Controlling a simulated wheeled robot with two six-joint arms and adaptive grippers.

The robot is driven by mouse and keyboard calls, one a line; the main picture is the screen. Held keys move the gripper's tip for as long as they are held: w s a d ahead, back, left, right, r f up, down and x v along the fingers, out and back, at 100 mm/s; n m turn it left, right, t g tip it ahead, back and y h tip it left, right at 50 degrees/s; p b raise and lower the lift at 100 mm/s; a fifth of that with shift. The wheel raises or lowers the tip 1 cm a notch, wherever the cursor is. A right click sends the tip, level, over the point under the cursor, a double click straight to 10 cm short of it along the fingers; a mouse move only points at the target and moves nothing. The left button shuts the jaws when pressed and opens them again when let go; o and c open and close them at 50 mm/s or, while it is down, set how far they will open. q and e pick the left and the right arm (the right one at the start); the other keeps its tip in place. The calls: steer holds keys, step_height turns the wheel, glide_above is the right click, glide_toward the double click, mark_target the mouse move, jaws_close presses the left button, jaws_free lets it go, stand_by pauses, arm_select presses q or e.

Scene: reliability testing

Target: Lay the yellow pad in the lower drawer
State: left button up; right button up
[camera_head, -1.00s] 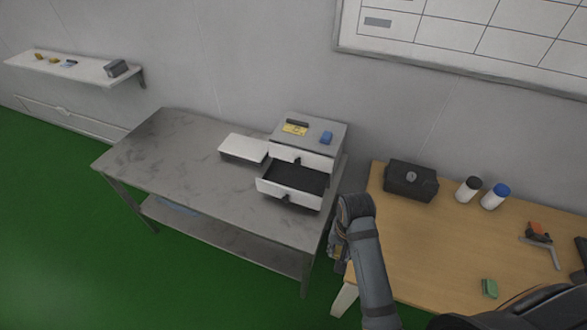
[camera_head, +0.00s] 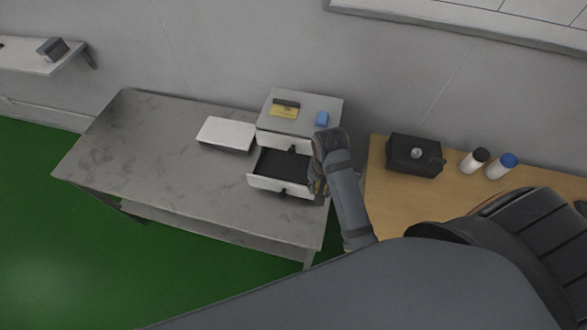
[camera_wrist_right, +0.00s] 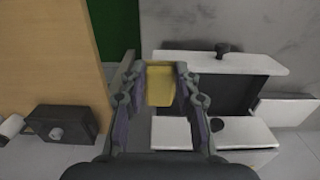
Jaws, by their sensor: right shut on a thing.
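The yellow pad (camera_wrist_right: 160,86) is held between the fingers of my right gripper (camera_wrist_right: 161,70) in the right wrist view. In the head view my right gripper (camera_head: 318,184) is mostly hidden behind its own wrist, at the right side of the open lower drawer. The lower drawer (camera_head: 279,187) is pulled out of the small grey cabinet (camera_head: 331,108), and its dark inside looks empty. In the right wrist view the lower drawer (camera_wrist_right: 220,62) lies right of the pad, with its front at the top. My left gripper is not in view.
The upper drawer (camera_head: 283,143) above stands slightly out. A yellow item with a dark bar (camera_head: 284,110) and a blue block (camera_head: 321,119) lie on the cabinet. A white box (camera_head: 226,133) stands left of it. A black box (camera_head: 414,155) and bottles stand on the wooden table.

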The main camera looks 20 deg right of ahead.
steer(key=w+f, duration=0.2)
steer(key=w, duration=0.1)
steer(key=w+a+f+p, duration=0.1)
steer(key=w+f, duration=0.2)
steer(key=w, duration=0.1)
steer(key=w+a+f, duration=0.1)
steer(key=w+f, duration=0.1)
steer(key=w, duration=0.2)
steer(key=shift+w+a+f+p, duration=0.15)
steer(key=shift+w+f+p, duration=0.15)
steer(key=shift+f, duration=0.1)
steer(key=shift+w+f, duration=0.25)
steer(key=shift+f, duration=0.1)
steer(key=f, duration=0.3)
steer(key=shift+w+a+f, duration=0.15)
steer(key=shift+w+f, duration=0.1)
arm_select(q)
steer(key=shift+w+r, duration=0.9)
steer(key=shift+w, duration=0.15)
arm_select(e)
steer(key=shift+f, duration=0.25)
steer(key=shift+f, duration=0.15)
steer(key=o, duration=1)
